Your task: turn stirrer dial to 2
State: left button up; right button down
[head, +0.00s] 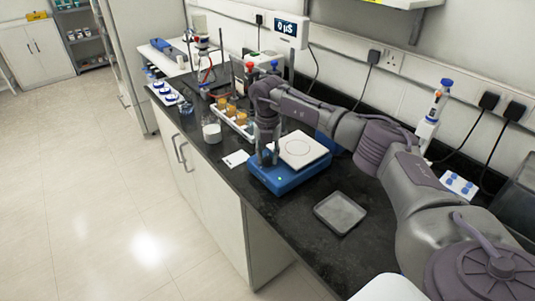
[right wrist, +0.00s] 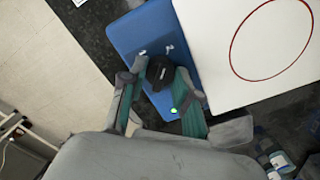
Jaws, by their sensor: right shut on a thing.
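The stirrer (head: 287,180) is a blue box with a white square top plate (head: 302,149) on the black bench. In the right wrist view its blue front (right wrist: 135,32) lies beside the white plate (right wrist: 255,45) with a red ring. The black round dial (right wrist: 160,70) sits on the blue front. My right gripper (right wrist: 158,82) is shut on the dial, one finger on each side. In the head view this gripper (head: 267,158) reaches down at the stirrer's near left side and hides the dial. I cannot read the dial's setting. My left gripper is not in view.
A grey shallow tray (head: 340,212) lies right of the stirrer. A white card (head: 236,158) lies to its left. A rack with orange-topped vials (head: 232,115) and a white-filled beaker (head: 211,131) stand farther left. A green light (right wrist: 174,110) glows beside the dial. The bench's front edge is close.

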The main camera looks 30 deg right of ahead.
aim_at(267, 157)
jog(key=shift+m, duration=0.6)
jog(key=c, duration=0.8)
grip_release()
jog(key=shift+r, duration=0.15)
notch_tip(267, 157, up, 12)
jog(key=shift+f, duration=0.15)
jog(key=shift+f, duration=0.15)
